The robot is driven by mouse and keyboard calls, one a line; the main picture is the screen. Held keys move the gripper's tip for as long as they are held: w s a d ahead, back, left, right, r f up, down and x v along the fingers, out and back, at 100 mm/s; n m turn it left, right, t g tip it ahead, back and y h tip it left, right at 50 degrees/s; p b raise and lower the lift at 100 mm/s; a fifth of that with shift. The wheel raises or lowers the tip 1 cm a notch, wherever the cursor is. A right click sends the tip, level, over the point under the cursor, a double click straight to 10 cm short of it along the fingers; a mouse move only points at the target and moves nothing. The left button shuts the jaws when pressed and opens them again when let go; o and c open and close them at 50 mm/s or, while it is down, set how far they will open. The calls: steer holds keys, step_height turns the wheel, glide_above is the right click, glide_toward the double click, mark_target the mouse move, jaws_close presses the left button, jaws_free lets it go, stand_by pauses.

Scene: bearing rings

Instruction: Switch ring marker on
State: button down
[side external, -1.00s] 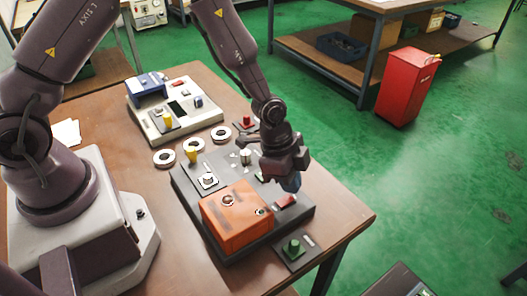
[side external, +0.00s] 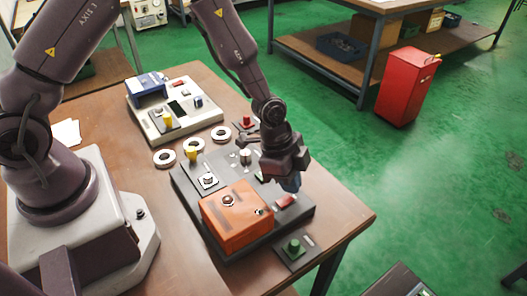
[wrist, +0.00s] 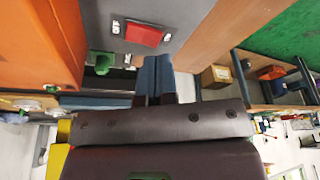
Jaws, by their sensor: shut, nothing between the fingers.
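A dark grey machine (side external: 186,189) with an orange box (side external: 236,217) on top stands at the front of the table. A red rocker switch (side external: 286,201) sits on its near right part. In the wrist view the rocker (wrist: 143,35) has a white mark at each end; which end is pressed is unclear. My gripper (side external: 291,184) points down beside the rocker, its blue fingers shut and empty. The wrist view shows the shut fingertips (wrist: 152,60) apart from the rocker in the picture; contact cannot be told. No readable name marks the machine as the ring marker.
A green button box (side external: 292,248) lies at the front table edge. A red button (side external: 247,122) is behind the machine. A cream machine with a blue box (side external: 150,85) stands farther back. The orange box rises beside my gripper.

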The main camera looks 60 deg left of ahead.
mark_target(289, 196)
steer(key=shift+f, duration=1.05)
stand_by(0.9)
steer(key=shift+r, duration=3.55)
